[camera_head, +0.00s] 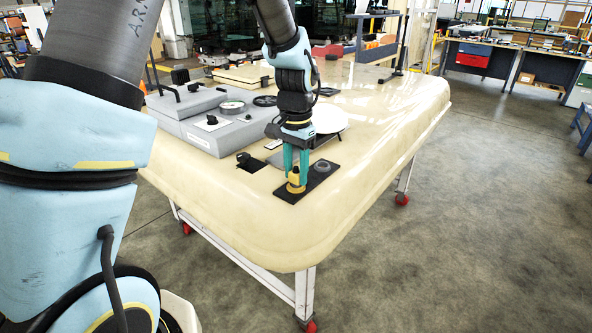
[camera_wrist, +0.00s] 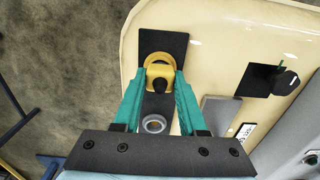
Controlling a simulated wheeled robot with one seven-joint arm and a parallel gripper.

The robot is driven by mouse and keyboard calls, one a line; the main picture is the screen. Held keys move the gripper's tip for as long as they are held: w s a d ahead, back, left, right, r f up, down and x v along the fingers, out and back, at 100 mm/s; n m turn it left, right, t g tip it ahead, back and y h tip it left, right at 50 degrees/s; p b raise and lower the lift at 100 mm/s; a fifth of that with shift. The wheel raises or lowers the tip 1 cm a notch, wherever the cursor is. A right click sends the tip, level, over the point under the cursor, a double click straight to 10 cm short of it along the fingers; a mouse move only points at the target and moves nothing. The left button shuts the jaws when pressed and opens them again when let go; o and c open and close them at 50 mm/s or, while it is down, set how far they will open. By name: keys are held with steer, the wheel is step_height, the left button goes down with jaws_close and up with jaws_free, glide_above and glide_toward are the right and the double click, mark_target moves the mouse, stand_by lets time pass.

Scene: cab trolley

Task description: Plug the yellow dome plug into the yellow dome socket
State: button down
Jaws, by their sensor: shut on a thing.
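My gripper (camera_head: 297,170) is shut on the yellow dome plug (camera_head: 295,180), its two teal fingers pointing down. In the wrist view the plug (camera_wrist: 160,74) sits between the fingertips (camera_wrist: 160,82), with a dark round spot on it. A yellow ring (camera_wrist: 152,60), seemingly the yellow dome socket, shows just past the plug on a black plate (camera_wrist: 172,46). The plug overlaps the ring and hides part of it. I cannot tell whether the plug is seated or just above. A grey ring socket (camera_wrist: 153,124) is on the same plate, and it also shows in the head view (camera_head: 322,167).
The plate lies near the corner of a cream trolley top (camera_head: 380,125). A black plate with a dark knob (camera_head: 247,161) is to the left. Grey boxes (camera_head: 212,125) and a white disc (camera_head: 328,119) stand behind. Open floor lies to the right.

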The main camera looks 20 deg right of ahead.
steer(key=shift+f, duration=0.2)
steer(key=shift+c, duration=1.9)
jaws_free()
steer(key=shift+r, duration=0.1)
step_height(320, 180, up, 11)
steer(key=b, duration=0.2)
steer(key=shift+b, duration=0.35)
steer(key=shift+o, duration=0.4)
steer(key=shift+f, duration=0.2)
steer(key=o, duration=0.3)
